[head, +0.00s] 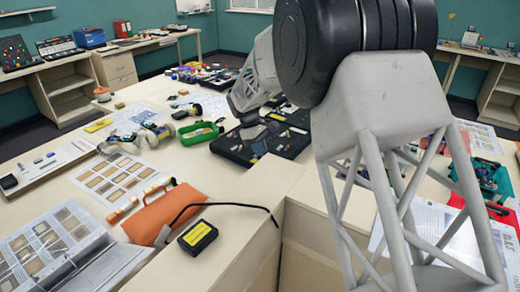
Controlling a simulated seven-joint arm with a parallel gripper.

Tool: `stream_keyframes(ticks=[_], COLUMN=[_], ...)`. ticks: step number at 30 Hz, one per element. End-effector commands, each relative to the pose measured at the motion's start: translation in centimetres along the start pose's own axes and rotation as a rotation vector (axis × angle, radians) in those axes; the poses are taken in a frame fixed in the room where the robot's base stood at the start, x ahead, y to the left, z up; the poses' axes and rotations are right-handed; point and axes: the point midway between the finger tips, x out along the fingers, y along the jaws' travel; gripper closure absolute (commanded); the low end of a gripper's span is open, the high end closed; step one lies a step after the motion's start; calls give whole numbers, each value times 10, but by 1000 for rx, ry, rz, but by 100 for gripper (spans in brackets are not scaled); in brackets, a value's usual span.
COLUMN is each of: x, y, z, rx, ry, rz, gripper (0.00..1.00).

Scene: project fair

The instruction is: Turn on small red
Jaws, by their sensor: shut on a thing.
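A black board (284,141) with small parts on it lies past the middle of the table. I cannot make out which part, if any, is a small red switch or lamp. My arm crosses the upper right of the head view, and its grey far link hangs over the area at the board's back left. I cannot make out my gripper or its fingertips there. Whatever they touch is hidden.
An orange case (163,213), a black box with a yellow label (198,236) and a cable lie nearer. An open binder (50,250) fills the front left. A red mat (457,222) lies at right.

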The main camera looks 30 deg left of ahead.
Motion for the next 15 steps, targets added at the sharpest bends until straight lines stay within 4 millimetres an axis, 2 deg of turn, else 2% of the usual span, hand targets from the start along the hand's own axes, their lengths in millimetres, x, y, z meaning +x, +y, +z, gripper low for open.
stream_keyframes(ticks=[15], x=[-1], y=[0], z=[3], rx=[1], ry=[77], rz=[14], gripper=[100])
